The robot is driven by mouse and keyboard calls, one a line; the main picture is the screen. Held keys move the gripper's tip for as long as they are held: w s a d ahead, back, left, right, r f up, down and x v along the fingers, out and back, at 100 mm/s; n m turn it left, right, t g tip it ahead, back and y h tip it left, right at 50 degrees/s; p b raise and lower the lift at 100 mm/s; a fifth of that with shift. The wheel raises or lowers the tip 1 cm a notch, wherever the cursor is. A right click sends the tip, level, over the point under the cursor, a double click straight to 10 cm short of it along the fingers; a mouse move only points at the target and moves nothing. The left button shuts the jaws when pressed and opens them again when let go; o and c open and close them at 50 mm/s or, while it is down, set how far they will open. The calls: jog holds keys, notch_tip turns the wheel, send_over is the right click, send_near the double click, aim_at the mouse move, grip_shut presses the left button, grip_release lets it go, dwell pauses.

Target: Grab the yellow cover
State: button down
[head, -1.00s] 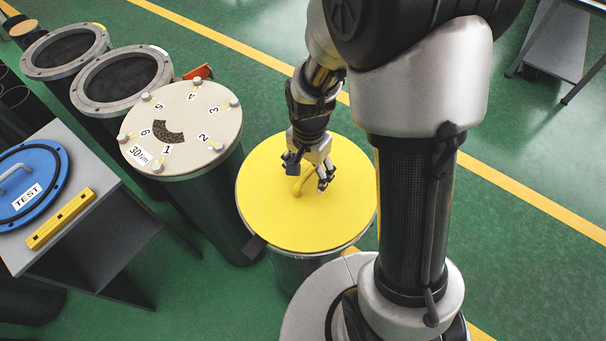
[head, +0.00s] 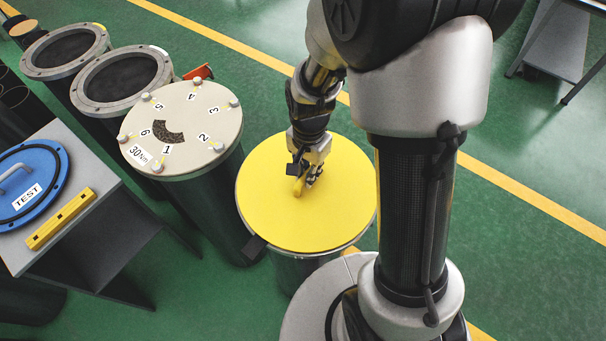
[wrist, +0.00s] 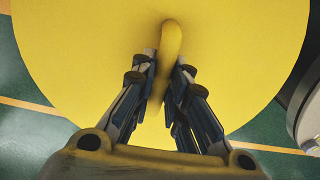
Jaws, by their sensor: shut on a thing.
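The yellow cover (head: 300,222) is a round flat disc lying on top of a dark cylinder, in the middle of the head view. It has a raised yellow handle (head: 298,187) near its centre. My gripper (head: 308,182) is down at the cover and shut on this handle. In the wrist view the cover (wrist: 80,50) fills most of the picture. The handle (wrist: 171,42) runs between the two fingers (wrist: 164,75), with its far end sticking out beyond the fingertips. The cover rests flat on the cylinder.
A cylinder with a pale numbered lid (head: 185,125) stands just left of the cover. Two open flanged cylinders (head: 125,75) stand behind it. A grey table (head: 105,205) at the left holds a blue TEST lid (head: 30,180) and a yellow bar (head: 60,218). Green floor lies clear beyond the cover.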

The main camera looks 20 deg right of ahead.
jog(key=shift+r, duration=0.15)
dwell(0.3)
jog(key=shift+r+p, duration=1.55)
jog(key=shift+r, duration=0.35)
